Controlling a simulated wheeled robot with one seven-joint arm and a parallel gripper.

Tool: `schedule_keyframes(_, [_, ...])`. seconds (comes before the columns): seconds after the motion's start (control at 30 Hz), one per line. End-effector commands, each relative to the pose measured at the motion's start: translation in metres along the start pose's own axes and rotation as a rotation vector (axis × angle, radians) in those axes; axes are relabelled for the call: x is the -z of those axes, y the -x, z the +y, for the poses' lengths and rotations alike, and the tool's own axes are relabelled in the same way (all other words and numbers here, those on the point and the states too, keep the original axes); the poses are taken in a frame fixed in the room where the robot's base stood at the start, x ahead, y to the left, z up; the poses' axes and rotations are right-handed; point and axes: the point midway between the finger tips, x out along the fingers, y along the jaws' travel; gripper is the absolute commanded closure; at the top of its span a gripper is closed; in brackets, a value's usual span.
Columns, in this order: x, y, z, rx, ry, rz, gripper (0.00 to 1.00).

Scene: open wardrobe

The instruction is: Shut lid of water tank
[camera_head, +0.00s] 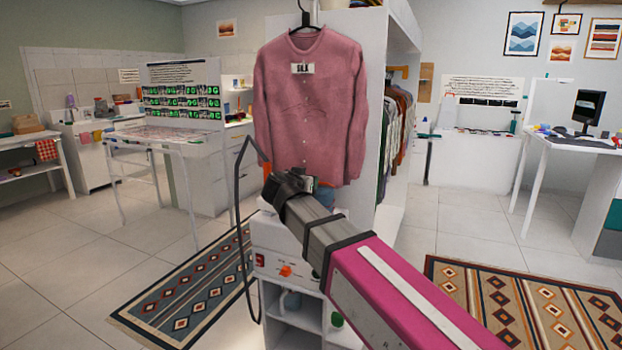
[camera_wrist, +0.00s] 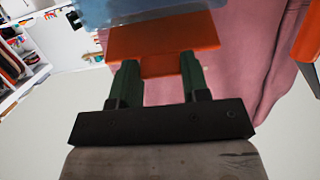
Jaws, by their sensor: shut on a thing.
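In the wrist view my gripper (camera_wrist: 158,68) has its two dark green fingers on an orange part (camera_wrist: 165,38), shut on its narrower tab. This part looks like the lid of the water tank. A translucent blue body, apparently the water tank (camera_wrist: 145,12), shows just beyond it at the top edge. I cannot tell how far the lid is open. In the head view my arm hides most of the tank and the fingers. The white steamer base (camera_head: 275,263) with a red switch and orange knob stands below my arm.
A pink shirt (camera_head: 308,100) hangs on a hanger right behind my gripper, against the white wardrobe (camera_head: 372,60). A dark hose (camera_head: 240,220) loops at the left of the steamer. Patterned rugs (camera_head: 190,290) lie on both sides. Tables stand farther back.

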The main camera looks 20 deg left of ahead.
Motion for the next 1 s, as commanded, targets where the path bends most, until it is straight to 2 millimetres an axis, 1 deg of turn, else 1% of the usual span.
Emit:
schedule_keyframes(0.03, [-0.006, 0.001, -0.001, 0.000, -0.001, 0.017, 1.00])
schedule_keyframes(0.2, [-0.014, 0.002, -0.003, -0.001, -0.001, 0.101, 1.00])
schedule_keyframes(0.8, [-0.044, 0.001, -0.004, -0.002, -0.003, 0.098, 1.00])
schedule_keyframes(1.0, [-0.049, -0.001, -0.004, -0.002, -0.003, 0.099, 1.00])
